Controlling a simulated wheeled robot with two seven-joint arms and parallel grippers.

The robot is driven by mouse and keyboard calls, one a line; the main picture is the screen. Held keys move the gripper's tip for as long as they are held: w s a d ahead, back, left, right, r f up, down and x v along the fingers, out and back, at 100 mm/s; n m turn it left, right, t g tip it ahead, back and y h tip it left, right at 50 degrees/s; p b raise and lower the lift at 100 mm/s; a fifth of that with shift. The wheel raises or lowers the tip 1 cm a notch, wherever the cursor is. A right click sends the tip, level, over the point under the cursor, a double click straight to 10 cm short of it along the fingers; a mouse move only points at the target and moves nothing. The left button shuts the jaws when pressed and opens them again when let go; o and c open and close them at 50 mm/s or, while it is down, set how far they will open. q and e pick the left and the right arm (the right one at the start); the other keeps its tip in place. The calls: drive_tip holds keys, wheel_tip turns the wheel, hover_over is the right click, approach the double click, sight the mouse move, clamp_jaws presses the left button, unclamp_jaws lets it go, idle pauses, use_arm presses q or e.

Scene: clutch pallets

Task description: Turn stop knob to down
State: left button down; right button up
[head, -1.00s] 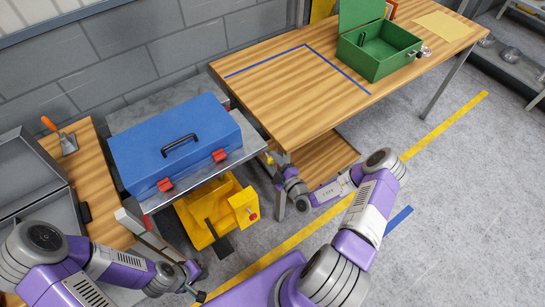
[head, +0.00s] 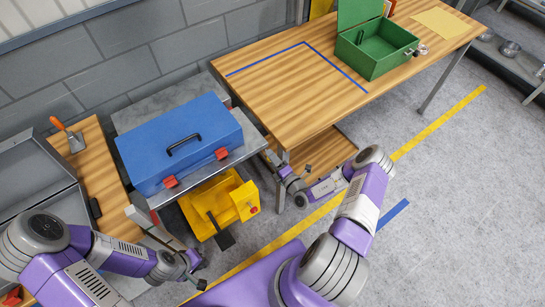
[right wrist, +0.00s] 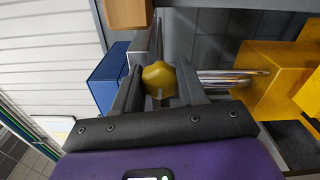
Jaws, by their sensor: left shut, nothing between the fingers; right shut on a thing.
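A faceted yellow knob (right wrist: 160,78) sits between the fingers of my right gripper (right wrist: 158,92) in the right wrist view, and the fingers are shut on it. I take it as the stop knob; its pointing direction cannot be told. In the head view my right gripper (head: 272,158) is beside the wooden table's front left corner, and the knob there is too small or hidden to make out. My left gripper (head: 199,284) is low at the bottom of the head view, shut and empty, away from the knob.
A blue toolbox (head: 180,140) with red latches lies on a grey metal cart, left of my right gripper. A yellow bin-like part (head: 217,204) with a red button is below it. The wooden table (head: 290,85) carries an open green box (head: 375,50). Clear floor lies at right.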

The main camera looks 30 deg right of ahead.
drive_tip(key=shift+d+n, duration=0.1)
drive_tip(key=shift+n, duration=0.3)
drive_tip(key=o, duration=1.1)
drive_tip(key=shift+c, duration=0.2)
drive_tip(key=s, duration=0.7)
drive_tip(key=shift+s+d, duration=0.3)
